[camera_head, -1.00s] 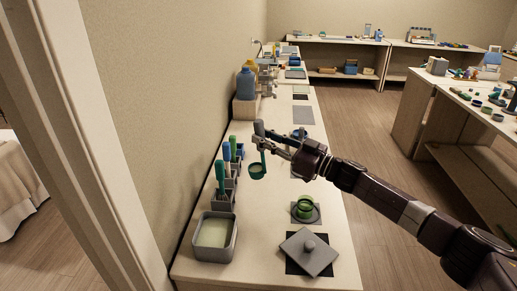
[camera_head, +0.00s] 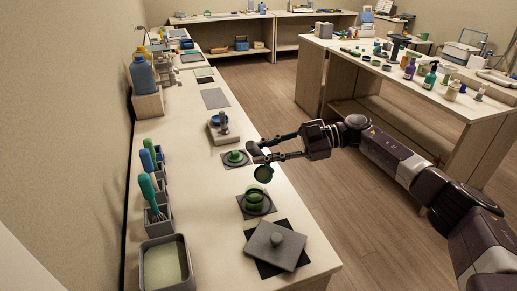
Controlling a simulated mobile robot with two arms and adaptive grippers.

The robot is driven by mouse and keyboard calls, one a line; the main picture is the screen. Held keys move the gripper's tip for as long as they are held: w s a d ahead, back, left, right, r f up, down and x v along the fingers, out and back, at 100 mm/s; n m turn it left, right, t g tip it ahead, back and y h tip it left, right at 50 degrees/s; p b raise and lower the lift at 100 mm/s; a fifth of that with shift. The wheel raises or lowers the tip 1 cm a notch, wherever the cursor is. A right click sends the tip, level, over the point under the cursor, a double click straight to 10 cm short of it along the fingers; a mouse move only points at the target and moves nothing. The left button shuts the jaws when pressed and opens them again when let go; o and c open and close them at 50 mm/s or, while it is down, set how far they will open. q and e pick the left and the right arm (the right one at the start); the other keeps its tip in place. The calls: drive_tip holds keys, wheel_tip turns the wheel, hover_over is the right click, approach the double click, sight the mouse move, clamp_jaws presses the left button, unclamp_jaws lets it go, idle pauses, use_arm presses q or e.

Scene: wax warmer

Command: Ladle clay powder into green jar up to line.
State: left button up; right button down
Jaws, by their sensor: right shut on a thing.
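I cannot tell what the cup holds. The green jar stands upright on a dark square pad; its fill line and fill level are too small to make out. A grey tub (camera_head: 182,285) with pale powder (camera_head: 163,265) sits at the front left of the bench. My left gripper is not in view.
A grey square lid with a knob (camera_head: 278,252) lies on a black mat at the bench front. Another green item (camera_head: 236,157) sits on a pad behind the jar. Holders with brush-like tools (camera_head: 158,214) line the wall side. The bench middle is clear.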

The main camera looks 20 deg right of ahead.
wheel_tip(320, 180, down, 2)
drive_tip(key=shift+f+b, duration=0.2)
drive_tip(key=shift+b, duration=0.55)
drive_tip(key=shift+a, duration=0.15)
use_arm(q)
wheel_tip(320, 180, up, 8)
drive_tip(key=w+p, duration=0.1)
drive_tip(key=p, duration=0.9)
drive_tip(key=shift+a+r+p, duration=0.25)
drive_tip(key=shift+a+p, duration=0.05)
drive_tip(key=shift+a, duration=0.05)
use_arm(e)
drive_tip(key=s+a+f+n+t+h, duration=0.1)
drive_tip(key=a+f+n+h, duration=0.2)
drive_tip(key=a+f+h, duration=0.1)
drive_tip(key=shift+s+a, duration=0.15)
drive_tip(key=shift+a, duration=0.7)
drive_tip(key=shift+f, duration=0.1)
drive_tip(key=shift+h, duration=0.3)
